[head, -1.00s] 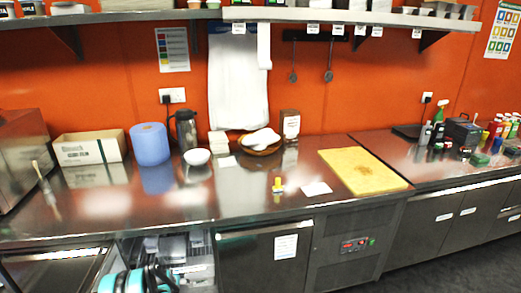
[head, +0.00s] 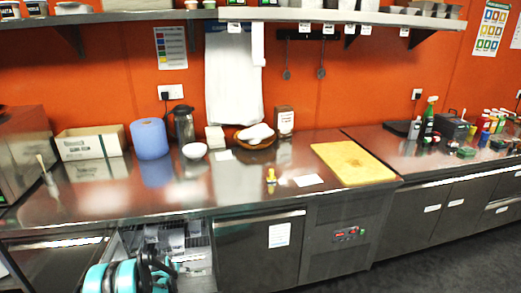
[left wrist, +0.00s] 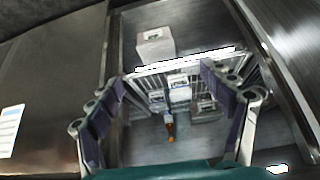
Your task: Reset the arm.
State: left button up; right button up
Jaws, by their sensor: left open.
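My left gripper (left wrist: 160,82) shows in the left wrist view with its two purple-padded fingers spread apart and nothing between them. Beyond the fingers is an open steel compartment with a wire rack (left wrist: 185,68) holding several pale containers. A small bottle with an orange part (left wrist: 169,125) shows there too, apart from the fingers. In the head view, teal and black parts of my left arm are at the bottom, in front of the open compartment under the counter; the fingers cannot be made out there. My right gripper is not in view.
The steel counter (head: 115,205) holds a cardboard box (head: 88,143), a blue roll (head: 150,139), a flask (head: 184,123), a white bowl (head: 194,150), a basket (head: 255,142), a small yellow item (head: 271,175) and a yellow board (head: 352,163). Bottles crowd the right end. The counter's front left is clear.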

pick_arm(q)
jog(key=s+d+r, duration=0.4)
jog(key=r, duration=0.4)
jog(key=s+d+r+m, duration=0.1)
jog(key=s+d+r, duration=0.25)
jog(key=r, duration=0.45)
jog(key=s+d+r, duration=0.3)
jog(key=s+r, duration=0.2)
jog(key=r, duration=0.4)
jog(key=s+d+r, duration=0.1)
jog(key=s+d, duration=0.2)
jog(key=s, duration=0.9)
jog(key=s+d+r+m+h, duration=0.1)
jog(key=s+d, duration=0.3)
jog(key=s, duration=0.8)
jog(key=shift+d+r+t, duration=0.25)
jog(key=shift+r+t, duration=0.15)
jog(key=shift+r, duration=0.1)
